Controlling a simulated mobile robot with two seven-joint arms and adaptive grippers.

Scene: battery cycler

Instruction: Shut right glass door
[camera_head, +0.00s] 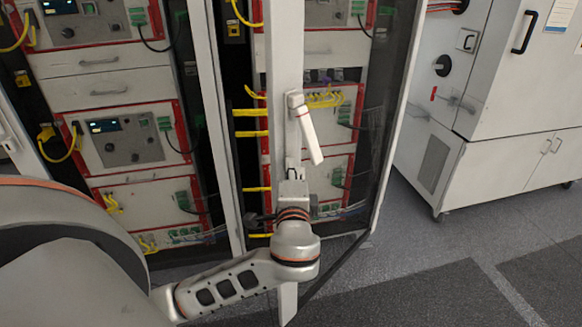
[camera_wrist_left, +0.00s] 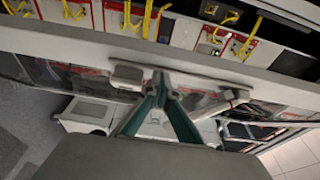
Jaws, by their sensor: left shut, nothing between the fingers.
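The right glass door (camera_head: 377,150) stands partly open in the head view. Its pale free-edge frame (camera_head: 284,55) is towards me, and its lower edge slants back to the cabinet on the right. A white lever handle (camera_head: 308,130) sits on that frame and hangs tilted. My left gripper (camera_head: 291,178) is at the frame just below the handle. In the left wrist view its dark green fingers (camera_wrist_left: 161,78) meet at the tips, shut and empty, close against the pale door frame (camera_wrist_left: 60,42); I cannot tell whether they touch. My right gripper is not in view.
Red-edged battery cycler units (camera_head: 125,140) with yellow cables stand in the cabinet behind. A white chamber on castors (camera_head: 500,150) stands to the right. Grey floor (camera_head: 430,255) is clear in front of it.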

